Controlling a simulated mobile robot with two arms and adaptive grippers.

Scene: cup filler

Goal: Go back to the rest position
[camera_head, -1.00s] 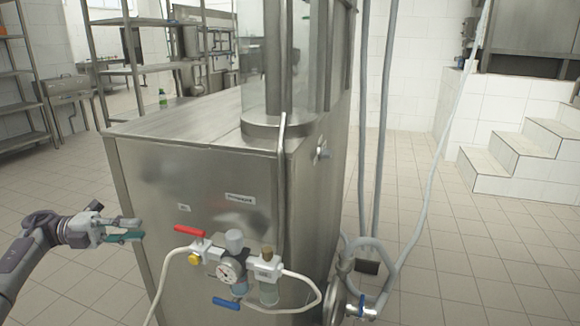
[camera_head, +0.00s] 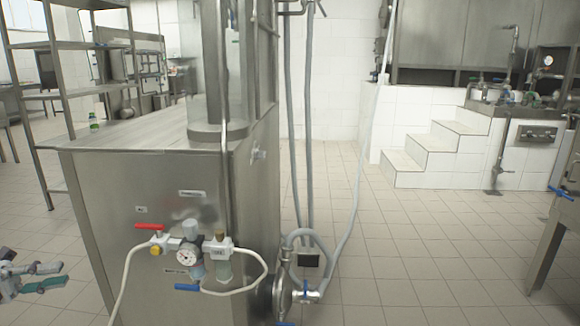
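My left gripper (camera_head: 50,276) shows at the lower left edge of the head view. Its two fingers are apart with a gap between them, and nothing is held. It hangs in free air left of the steel cup filler cabinet (camera_head: 95,215), apart from it. My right gripper is out of view. On the cabinet's front are a red lever (camera_head: 149,227), a pressure gauge (camera_head: 187,257) and a blue lever (camera_head: 187,287).
Grey hoses (camera_head: 309,130) hang at the cabinet's right, by a blue-handled valve (camera_head: 306,295). White tiled steps (camera_head: 408,170) are behind. A metal table (camera_head: 553,240) is at right. Tiled floor between is clear.

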